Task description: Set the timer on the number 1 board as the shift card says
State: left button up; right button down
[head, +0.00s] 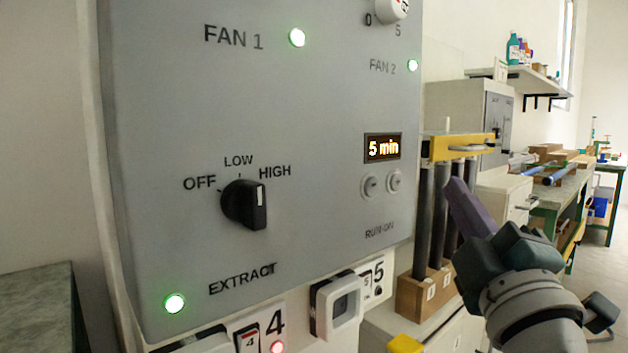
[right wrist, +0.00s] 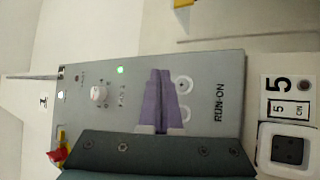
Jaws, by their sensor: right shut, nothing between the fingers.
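The grey board (head: 300,200) fills the middle of the head view. Its timer display (head: 383,148) reads "5 min". Below it are two round buttons (head: 371,186) (head: 394,181) over the label RUN-ON; their marks are too small to read. My right gripper (head: 456,190) is shut and empty, to the right of the buttons and apart from them in the head view. In the right wrist view its purple fingers (right wrist: 160,100) overlap the buttons' area; contact cannot be told there, and the display is hidden. My left gripper is out of view.
The black EXTRACT knob (head: 245,204) points towards HIGH. A white knob (head: 392,8) sits above FAN 2. Green lamps are lit on the board. A wooden rack with dark rods (head: 430,215) stands behind my right gripper.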

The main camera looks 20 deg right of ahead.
aim_at(397, 182)
dwell(0.4)
jog(key=s+m+g+p, duration=0.1)
jog(key=m+p, duration=0.2)
jog(key=m, duration=0.4)
jog(key=s+d+m+g+p, duration=0.1)
jog(key=m+p, duration=0.3)
jog(key=m, duration=0.4)
jog(key=s+m+g+p, duration=0.1)
jog(key=m+g+p, duration=0.1)
jog(key=m+p, duration=0.2)
jog(key=shift+s+d+m+h, duration=0.15)
jog(key=shift+m+h, duration=0.05)
jog(key=shift+m, duration=0.75)
jog(key=shift+s+d+m+h, duration=0.1)
jog(key=shift+m+h, duration=0.1)
jog(key=shift+m, duration=0.75)
jog(key=w+a+b, duration=0.2)
jog(key=w+a, duration=0.1)
jog(key=w, duration=0.5)
jog(key=shift+a+b, duration=0.2)
jog(key=shift+b, duration=0.1)
